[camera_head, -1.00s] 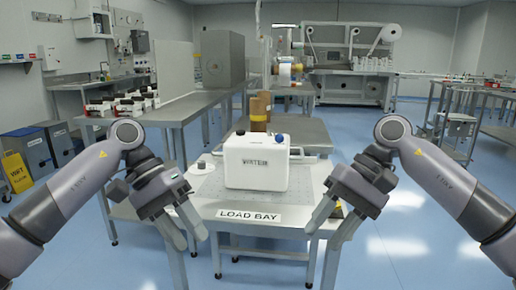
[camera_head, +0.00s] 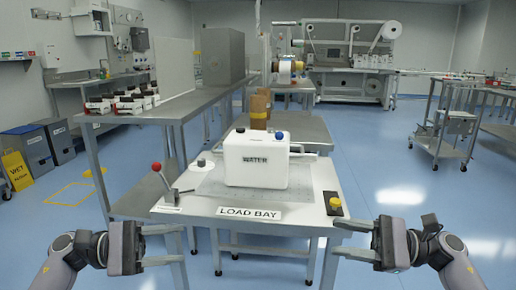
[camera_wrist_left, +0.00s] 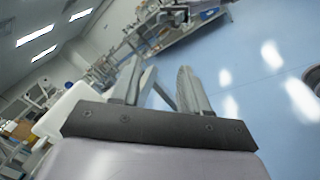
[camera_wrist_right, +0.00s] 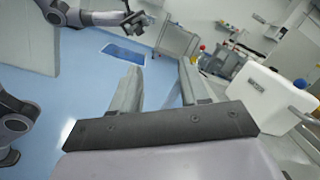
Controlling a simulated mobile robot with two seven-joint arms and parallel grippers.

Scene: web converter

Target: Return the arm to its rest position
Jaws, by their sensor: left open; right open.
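My left gripper (camera_head: 180,243) is at the lower left of the head view, level, with its open fingers pointing right. My right gripper (camera_head: 337,238) is at the lower right, its open fingers pointing left. Both are empty and lie in front of the load bay table (camera_head: 300,205), apart from the white water container (camera_head: 255,172) standing on it. The left wrist view shows the empty left fingers (camera_wrist_left: 160,75). The right wrist view shows the empty right fingers (camera_wrist_right: 160,75), with the white container (camera_wrist_right: 262,98) beyond them at the right.
A red-knobbed lever (camera_head: 157,168) stands at the table's left front corner. A yellow button (camera_head: 335,203) is at its right front corner. A long steel table (camera_head: 185,103) runs along the left. A cart (camera_head: 450,138) stands at the right. Blue floor (camera_head: 400,185) is clear at the right.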

